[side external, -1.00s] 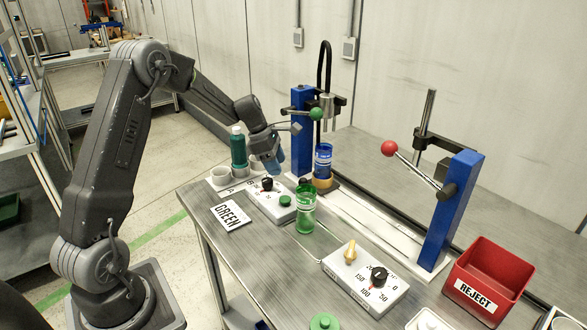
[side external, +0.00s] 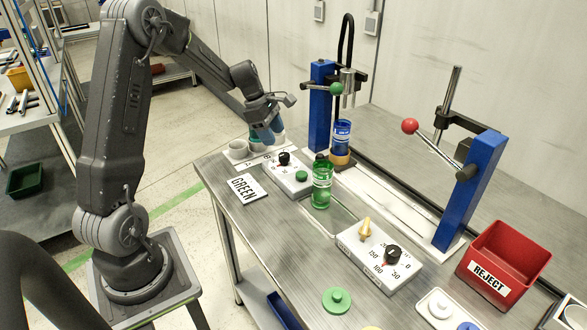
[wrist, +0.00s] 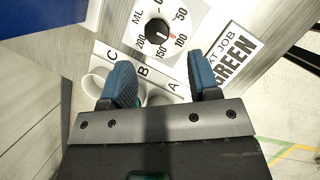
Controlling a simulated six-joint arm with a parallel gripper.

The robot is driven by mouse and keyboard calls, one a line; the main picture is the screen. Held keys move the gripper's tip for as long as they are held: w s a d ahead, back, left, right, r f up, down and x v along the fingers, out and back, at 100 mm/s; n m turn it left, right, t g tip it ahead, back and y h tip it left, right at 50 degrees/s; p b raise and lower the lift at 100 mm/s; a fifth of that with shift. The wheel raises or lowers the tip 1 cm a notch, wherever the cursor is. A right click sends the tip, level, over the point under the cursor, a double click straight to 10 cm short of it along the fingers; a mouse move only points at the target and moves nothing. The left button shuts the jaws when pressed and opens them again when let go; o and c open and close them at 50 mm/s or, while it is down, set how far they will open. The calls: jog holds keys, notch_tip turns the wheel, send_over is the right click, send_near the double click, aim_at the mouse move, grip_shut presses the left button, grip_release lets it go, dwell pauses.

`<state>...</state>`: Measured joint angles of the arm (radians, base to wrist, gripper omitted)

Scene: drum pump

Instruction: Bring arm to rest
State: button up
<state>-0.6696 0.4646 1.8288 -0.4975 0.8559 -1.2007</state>
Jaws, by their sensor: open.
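My gripper (side external: 268,135) is raised over the far left of the bench, with blue fingers apart and nothing between them. In the wrist view its fingertips (wrist: 161,80) are spread above a white rack (wrist: 142,70) lettered A, B and C. In the side view my gripper partly hides a dark green bottle and the rack. My arm is bent, with its upper part upright and its forearm reaching across to the bench.
A dial box (side external: 285,172), GREEN card (side external: 246,188) and clear green bottle (side external: 321,182) stand nearby. A blue bottle (side external: 342,133) sits under the far blue press (side external: 321,105). A second dial box (side external: 378,254), near press (side external: 472,190) and red REJECT bin (side external: 503,262) are farther right.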

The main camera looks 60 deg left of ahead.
jog(key=s+d+r+m+y, duration=0.1)
jog(key=s+d+r+m, duration=0.3)
jog(key=d+r+m, duration=0.3)
jog(key=s+d+r+m+y, duration=0.1)
jog(key=s+d+r+m, duration=0.4)
jog(key=d, duration=0.5)
jog(key=s+d+m+t, duration=0.1)
jog(key=s+d+m, duration=0.3)
jog(key=s+m, duration=0.2)
jog(key=s+d+r+m+t, duration=0.1)
jog(key=s+d+m, duration=0.2)
jog(key=s+m, duration=0.3)
jog(key=shift+s+d+m+t+y, duration=0.3)
jog(key=shift+d+m+y, duration=0.1)
jog(key=shift+m, duration=0.2)
jog(key=shift+r, duration=0.1)
